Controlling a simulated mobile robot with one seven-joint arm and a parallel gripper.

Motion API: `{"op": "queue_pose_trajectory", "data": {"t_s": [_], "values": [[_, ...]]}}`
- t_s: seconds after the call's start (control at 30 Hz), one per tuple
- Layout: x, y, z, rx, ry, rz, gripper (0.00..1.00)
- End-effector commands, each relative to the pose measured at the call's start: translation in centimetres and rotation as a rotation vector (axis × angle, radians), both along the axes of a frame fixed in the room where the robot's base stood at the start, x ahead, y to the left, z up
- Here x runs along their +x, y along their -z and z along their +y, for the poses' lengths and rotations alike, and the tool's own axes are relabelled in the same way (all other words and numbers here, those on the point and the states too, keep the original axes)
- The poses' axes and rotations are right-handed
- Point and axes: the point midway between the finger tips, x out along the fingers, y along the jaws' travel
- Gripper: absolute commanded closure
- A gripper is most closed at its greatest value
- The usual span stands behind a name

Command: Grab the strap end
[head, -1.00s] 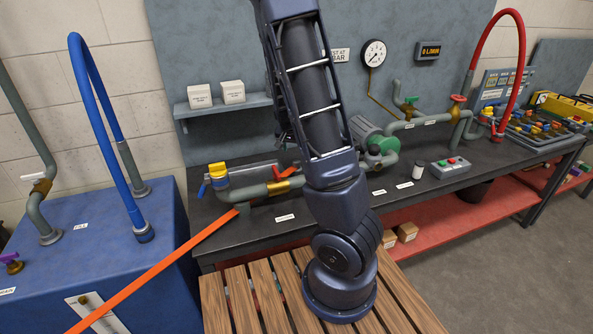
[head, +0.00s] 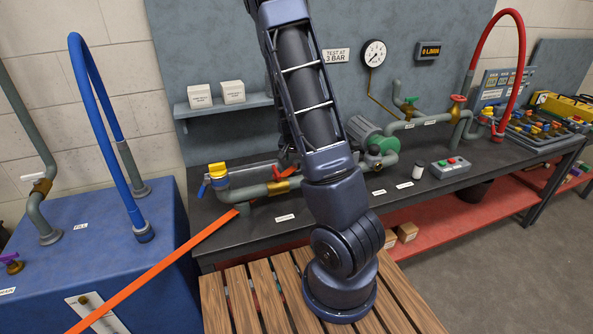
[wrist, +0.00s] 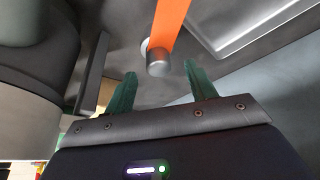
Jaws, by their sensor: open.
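An orange strap (head: 150,275) runs in the head view from the bottom left up to the dark bench, by the grey pipe. In the wrist view the strap (wrist: 170,22) comes down from the top edge to a short grey round post (wrist: 158,62). How strap and post join is not clear. My gripper (wrist: 161,88) is open, with two green fingers pointing toward the post, one on each side in the picture. Nothing shows between the fingertips. In the head view my arm hides most of the gripper. A small orange-red piece (head: 283,174) shows beside my arm; I cannot tell if it is strap.
A grey pipe (head: 247,192) with a yellow-topped valve (head: 217,171) runs along the bench. A blue tank (head: 95,260) with a blue hose stands at the left.

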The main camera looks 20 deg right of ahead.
Motion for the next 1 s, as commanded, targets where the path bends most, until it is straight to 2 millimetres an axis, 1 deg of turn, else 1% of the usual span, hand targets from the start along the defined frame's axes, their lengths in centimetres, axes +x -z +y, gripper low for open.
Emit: {"op": "queue_pose_trajectory", "data": {"t_s": [0.1,0.3,0.43,0.67,0.7,0.77,0.8,0.93,0.97,1.0], "values": [[0.3,1.2,-0.5,0.0,0.003,0.001,0.44],[0.9,2.9,-0.9,0.0,0.001,0.0,0.44],[1.1,3.4,-1.0,0.0,0.001,0.0,0.44],[1.1,3.5,-1.0,0.0,0.0,0.0,0.44],[1.1,3.5,-1.0,0.0,0.001,0.0,0.48],[1.1,3.5,-1.0,0.0,0.001,0.0,0.6],[1.1,3.5,-1.0,0.0,0.001,0.0,0.68],[1.1,3.5,-1.0,0.0,0.001,0.0,0.93],[1.1,3.5,-1.0,0.0,0.001,0.0,0.99],[1.1,3.5,-1.0,0.0,0.001,0.0,0.99]]}}
